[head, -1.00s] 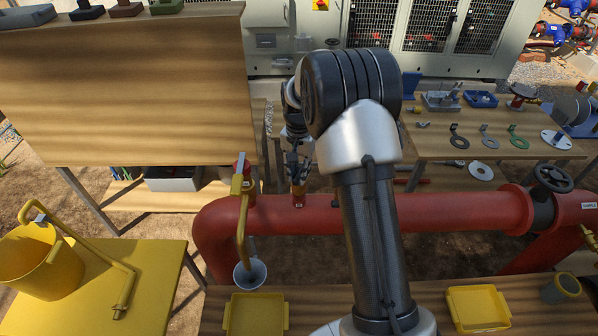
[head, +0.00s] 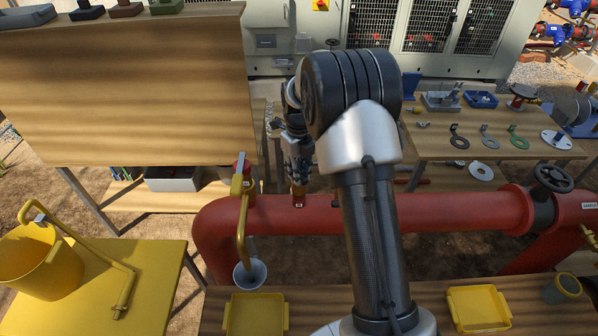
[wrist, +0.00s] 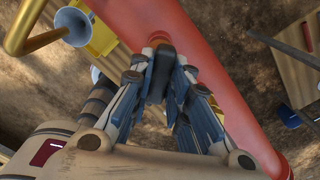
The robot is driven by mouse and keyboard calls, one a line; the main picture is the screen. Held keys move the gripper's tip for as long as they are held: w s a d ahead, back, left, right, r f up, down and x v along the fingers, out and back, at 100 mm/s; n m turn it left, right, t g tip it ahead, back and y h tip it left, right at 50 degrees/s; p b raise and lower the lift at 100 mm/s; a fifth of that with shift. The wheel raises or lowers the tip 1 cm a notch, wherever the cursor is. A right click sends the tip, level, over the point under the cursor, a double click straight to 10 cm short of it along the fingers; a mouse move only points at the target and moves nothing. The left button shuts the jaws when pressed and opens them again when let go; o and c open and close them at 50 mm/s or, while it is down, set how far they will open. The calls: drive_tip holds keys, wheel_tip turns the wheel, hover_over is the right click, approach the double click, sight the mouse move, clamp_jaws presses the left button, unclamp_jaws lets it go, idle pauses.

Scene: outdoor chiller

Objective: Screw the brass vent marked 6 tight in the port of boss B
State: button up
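My gripper (head: 298,180) points down at the red pipe (head: 400,212), directly above a small brass-coloured piece (head: 298,189) on the pipe. A small label (head: 299,204) shows on the pipe just below that piece. I cannot read the label or any number on the brass. In the wrist view my gripper's fingers (wrist: 160,65) come close together over the red pipe (wrist: 225,75). They hide what lies between their tips, so I cannot tell whether they hold the vent or stand around it.
A large wooden panel (head: 120,90) stands at the upper left. A handwheel valve (head: 552,180) sits at the pipe's right. Yellow trays (head: 478,308) lie on the front bench.

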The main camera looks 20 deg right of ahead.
drive_tip(key=o, duration=0.5)
drive_tip(key=shift+f, duration=0.1)
drive_tip(key=shift+c, duration=0.2)
drive_tip(key=shift+o, duration=0.4)
drive_tip(key=shift+s, duration=0.1)
